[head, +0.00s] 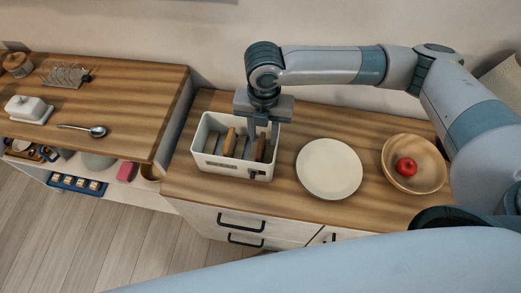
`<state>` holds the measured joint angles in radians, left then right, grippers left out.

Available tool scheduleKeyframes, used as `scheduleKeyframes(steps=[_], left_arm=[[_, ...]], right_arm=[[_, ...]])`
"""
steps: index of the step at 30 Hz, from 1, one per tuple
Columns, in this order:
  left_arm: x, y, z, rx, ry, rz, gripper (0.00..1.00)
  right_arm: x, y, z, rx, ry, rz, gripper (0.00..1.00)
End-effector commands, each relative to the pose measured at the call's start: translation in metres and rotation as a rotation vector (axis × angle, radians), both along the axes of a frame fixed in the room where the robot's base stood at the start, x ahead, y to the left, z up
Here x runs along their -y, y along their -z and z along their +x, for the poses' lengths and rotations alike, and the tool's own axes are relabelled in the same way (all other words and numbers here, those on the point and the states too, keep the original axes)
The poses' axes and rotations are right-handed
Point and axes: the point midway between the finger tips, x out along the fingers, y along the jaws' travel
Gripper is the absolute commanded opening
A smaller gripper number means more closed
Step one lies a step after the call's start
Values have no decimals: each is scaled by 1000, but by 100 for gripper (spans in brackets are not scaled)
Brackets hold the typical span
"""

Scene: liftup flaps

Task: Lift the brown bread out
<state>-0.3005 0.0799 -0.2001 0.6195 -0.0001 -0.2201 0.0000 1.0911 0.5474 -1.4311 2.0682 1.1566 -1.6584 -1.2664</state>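A white toaster (213,168) stands on the wooden counter. Two bread slices stand upright in it: a lighter tan one (230,141) on the left and a darker brown one (261,149) on the right. My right gripper (262,136) points down over the right part of the toaster. Its two fingers are apart, one on each side of the darker slice's top. I cannot tell whether they touch the bread. My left gripper is not in view.
A white plate (329,169) lies empty right of the toaster. A wooden bowl (427,180) with a red apple (406,167) is further right. On the left cabinet are a butter dish (29,109), a spoon (97,131) and a toast rack (65,75).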

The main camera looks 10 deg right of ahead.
Motion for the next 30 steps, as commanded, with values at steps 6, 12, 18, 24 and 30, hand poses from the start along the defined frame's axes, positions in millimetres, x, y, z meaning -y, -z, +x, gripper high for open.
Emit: scheduleKeyframes(steps=[6, 12, 18, 24, 30], left_arm=[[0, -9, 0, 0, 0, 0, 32], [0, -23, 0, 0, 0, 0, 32], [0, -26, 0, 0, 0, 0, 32], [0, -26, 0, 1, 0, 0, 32], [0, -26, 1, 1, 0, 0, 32]], right_arm=[[-2, 8, 1, -2, 2, -1, 33], [-7, 33, 3, -3, 2, -1, 33], [-6, 51, 3, 0, 0, -1, 33], [-6, 52, 3, 1, -1, 0, 33], [-6, 52, 4, 1, 0, 0, 33]])
